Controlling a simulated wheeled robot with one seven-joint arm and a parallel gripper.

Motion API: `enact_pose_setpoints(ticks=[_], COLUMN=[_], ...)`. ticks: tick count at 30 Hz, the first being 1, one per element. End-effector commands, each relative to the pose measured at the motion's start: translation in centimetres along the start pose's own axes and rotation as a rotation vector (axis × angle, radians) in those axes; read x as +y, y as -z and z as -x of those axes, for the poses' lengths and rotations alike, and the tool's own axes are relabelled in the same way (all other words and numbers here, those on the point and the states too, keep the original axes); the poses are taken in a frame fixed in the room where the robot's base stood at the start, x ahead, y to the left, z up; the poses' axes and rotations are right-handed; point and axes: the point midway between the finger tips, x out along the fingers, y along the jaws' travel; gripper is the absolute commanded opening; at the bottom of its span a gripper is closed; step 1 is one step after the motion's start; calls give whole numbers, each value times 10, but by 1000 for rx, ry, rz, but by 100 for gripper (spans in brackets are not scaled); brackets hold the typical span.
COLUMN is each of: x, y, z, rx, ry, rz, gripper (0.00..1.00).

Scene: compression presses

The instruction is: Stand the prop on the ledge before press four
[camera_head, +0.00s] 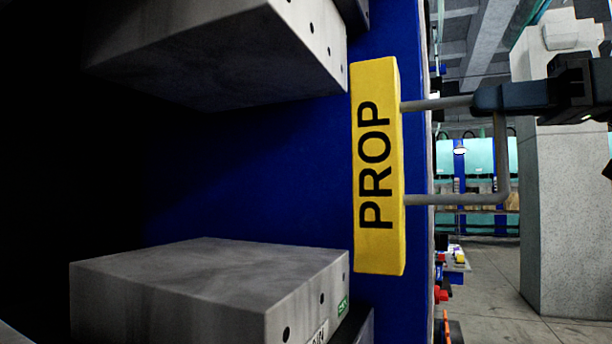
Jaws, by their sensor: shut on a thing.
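The prop (376,165) is a yellow upright block with black "PROP" lettering and a grey bar handle (500,165) on its right side. My gripper (490,99) comes in from the right and is shut on the upper corner of that handle. The prop hangs upright just right of the gap between a press's upper grey block (220,50) and lower grey block (200,290). Its bottom end is a little below the lower block's top face in the picture. I cannot tell whether it touches anything. No press number or ledge can be made out.
A blue press wall (240,180) stands behind the blocks. A grey concrete pillar (565,200) rises at the right, with open floor (490,300) beside it. Red parts (440,293) and teal-and-blue machines (475,160) show farther back.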

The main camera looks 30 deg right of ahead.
Motion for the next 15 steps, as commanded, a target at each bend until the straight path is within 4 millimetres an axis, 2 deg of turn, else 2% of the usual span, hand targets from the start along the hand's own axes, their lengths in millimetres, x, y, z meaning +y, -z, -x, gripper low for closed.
enact_pose_setpoints(ticks=[15], x=[0], y=[1], z=[31], rx=[4], ry=[-1], rz=[-1], gripper=[0])
